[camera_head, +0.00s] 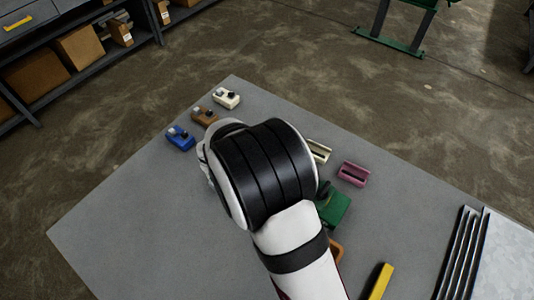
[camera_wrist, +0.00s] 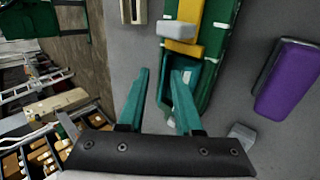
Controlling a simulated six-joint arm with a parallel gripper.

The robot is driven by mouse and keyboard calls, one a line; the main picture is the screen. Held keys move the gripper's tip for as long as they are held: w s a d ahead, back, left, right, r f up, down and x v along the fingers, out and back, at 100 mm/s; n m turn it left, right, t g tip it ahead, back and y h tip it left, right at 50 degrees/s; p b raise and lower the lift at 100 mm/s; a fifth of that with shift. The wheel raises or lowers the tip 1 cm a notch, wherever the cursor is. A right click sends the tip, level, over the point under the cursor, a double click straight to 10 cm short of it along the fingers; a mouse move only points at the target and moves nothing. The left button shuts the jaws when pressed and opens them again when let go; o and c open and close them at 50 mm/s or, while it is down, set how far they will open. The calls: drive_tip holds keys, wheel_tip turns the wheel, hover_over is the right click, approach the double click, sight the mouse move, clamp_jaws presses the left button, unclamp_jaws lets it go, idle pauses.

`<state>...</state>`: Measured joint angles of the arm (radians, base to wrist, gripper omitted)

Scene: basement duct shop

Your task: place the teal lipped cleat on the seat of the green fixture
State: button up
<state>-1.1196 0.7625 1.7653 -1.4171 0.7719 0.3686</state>
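The green fixture (camera_wrist: 221,50) lies just beyond my fingertips in the wrist view, with a yellow part and a pale grey block on it. It also shows beside my arm in the head view (camera_head: 335,207). My gripper (camera_wrist: 159,72) has two teal fingers standing apart, with bare grey table showing between their tips. The right finger overlaps the near left edge of the fixture in the picture; I cannot tell whether they touch. Teal surfaces show behind that fingertip, but I cannot separate the teal cleat from the finger and fixture. My arm hides part of the table in the head view.
Blue (camera_head: 180,138), brown (camera_head: 205,116) and white (camera_head: 227,98) pieces stand at the far left. Cream (camera_head: 319,151) and pink (camera_head: 353,173) trough-shaped pieces lie near the fixture. A purple block (camera_wrist: 288,80) is to its right. Metal strips (camera_head: 462,253) lie at right; the left table is clear.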

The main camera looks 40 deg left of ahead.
drive_tip(key=v, duration=1)
drive_tip(key=w+d+r+m+g+h, duration=0.25)
drive_tip(key=d+m, duration=0.25)
drive_tip(key=d, duration=0.6)
drive_tip(key=w+d+r+m+g+h, duration=0.1)
drive_tip(key=d+r+m, duration=0.25)
drive_tip(key=d, duration=0.65)
drive_tip(key=s+d+m+g, duration=0.35)
drive_tip(key=d+m, duration=0.25)
drive_tip(key=d, duration=0.3)
drive_tip(key=s+d+m+y, duration=0.2)
drive_tip(key=s+m, duration=0.2)
drive_tip(key=s, duration=0.2)
drive_tip(key=s+d+m+g+y, duration=0.1)
drive_tip(key=s+m+y, duration=0.2)
drive_tip(key=s+m, duration=0.2)
drive_tip(key=shift+s+d+r, duration=0.4)
drive_tip(key=shift+s+r, duration=0.05)
drive_tip(key=shift+s, duration=0.7)
